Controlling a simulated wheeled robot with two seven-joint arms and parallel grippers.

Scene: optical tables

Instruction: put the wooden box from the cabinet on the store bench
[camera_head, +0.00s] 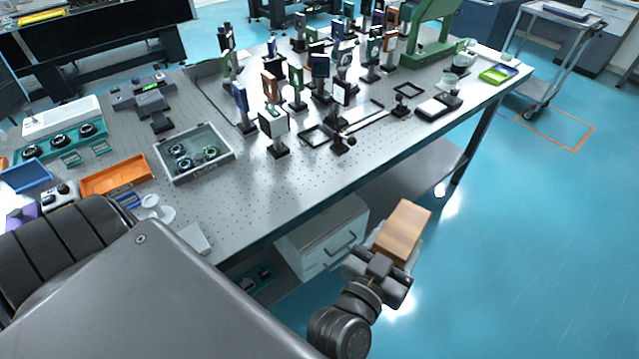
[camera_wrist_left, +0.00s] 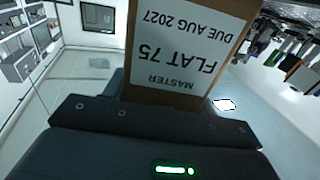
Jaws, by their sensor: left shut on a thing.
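The wooden box (camera_head: 403,231) is a light brown block held in front of the optical table's near edge, over the blue floor. My left gripper (camera_head: 385,262) is shut on its near end. In the left wrist view the wooden box (camera_wrist_left: 183,97) rises from between the dark jaws (camera_wrist_left: 165,100). Its white label reads upside down "MASTER FLAT 75 DUE AUG 2027". A white drawer cabinet (camera_head: 318,240) stands under the table, left of the box. I cannot tell which surface is the store bench. My right gripper is not in view.
The optical table (camera_head: 330,180) carries many mounted optics, a grey tray (camera_head: 168,168) of parts, an orange tray (camera_head: 115,178) and a green stand (camera_head: 428,35). Its near edge strip is mostly clear. A trolley (camera_head: 565,40) stands at the far right. The blue floor (camera_head: 530,230) at right is open.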

